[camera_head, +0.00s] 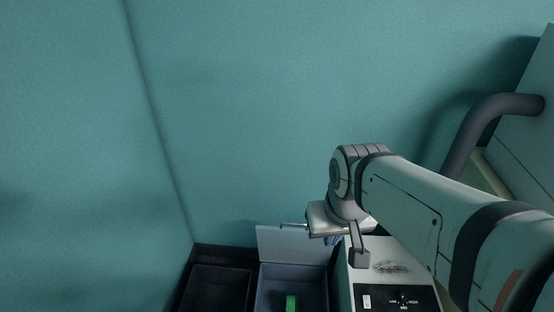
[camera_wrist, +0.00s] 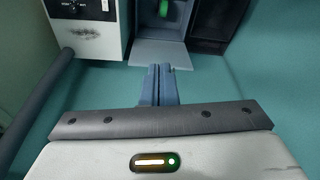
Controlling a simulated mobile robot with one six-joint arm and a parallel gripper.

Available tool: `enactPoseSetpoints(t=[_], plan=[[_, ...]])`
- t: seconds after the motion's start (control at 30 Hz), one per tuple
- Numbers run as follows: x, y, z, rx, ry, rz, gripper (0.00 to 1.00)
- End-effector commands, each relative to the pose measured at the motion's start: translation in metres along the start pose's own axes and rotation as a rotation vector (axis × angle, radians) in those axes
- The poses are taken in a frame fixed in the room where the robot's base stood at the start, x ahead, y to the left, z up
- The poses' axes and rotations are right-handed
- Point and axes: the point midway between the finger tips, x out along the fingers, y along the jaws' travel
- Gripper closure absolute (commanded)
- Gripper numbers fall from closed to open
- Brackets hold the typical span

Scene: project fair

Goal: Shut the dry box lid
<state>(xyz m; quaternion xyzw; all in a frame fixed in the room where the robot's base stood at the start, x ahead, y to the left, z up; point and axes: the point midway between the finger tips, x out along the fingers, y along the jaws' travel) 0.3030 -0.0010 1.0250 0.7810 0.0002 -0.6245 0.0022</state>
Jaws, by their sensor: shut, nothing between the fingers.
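The dry box (camera_head: 263,290) is a grey-blue open box at the bottom of the head view, with a green item (camera_head: 291,302) inside. Its lid (camera_head: 285,246) is a pale grey-blue panel, standing raised at the back edge near the teal wall. In the wrist view the lid (camera_wrist: 150,54) is just beyond my fingertips, with the box (camera_wrist: 146,20) beyond it. My gripper (camera_wrist: 160,68) is shut and empty. Whether the fingertips touch the lid I cannot tell. In the head view my wrist is right of the lid and partly hides the fingers.
A white device (camera_head: 385,255) with a dark switch-and-knob panel stands right of the box. A black open bin (camera_head: 220,274) stands to its left. A thick grey pipe (camera_head: 480,120) bends at the far right. The teal wall (camera_head: 250,120) is close behind.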

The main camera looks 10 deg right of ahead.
Motion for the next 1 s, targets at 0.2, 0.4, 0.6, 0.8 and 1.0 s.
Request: enactPoseSetpoints(t=[0.2,0.4,0.6,0.8,1.0], plan=[[0.003,0.0,-0.008,0.004,-0.004,0.0,1.0],[0.021,0.006,-0.061,0.035,-0.031,0.003,1.0],[0.064,0.008,-0.143,0.073,-0.067,0.005,1.0],[0.129,0.009,-0.218,0.112,-0.102,0.009,1.0],[0.215,0.011,-0.28,0.151,-0.136,0.014,1.0]])
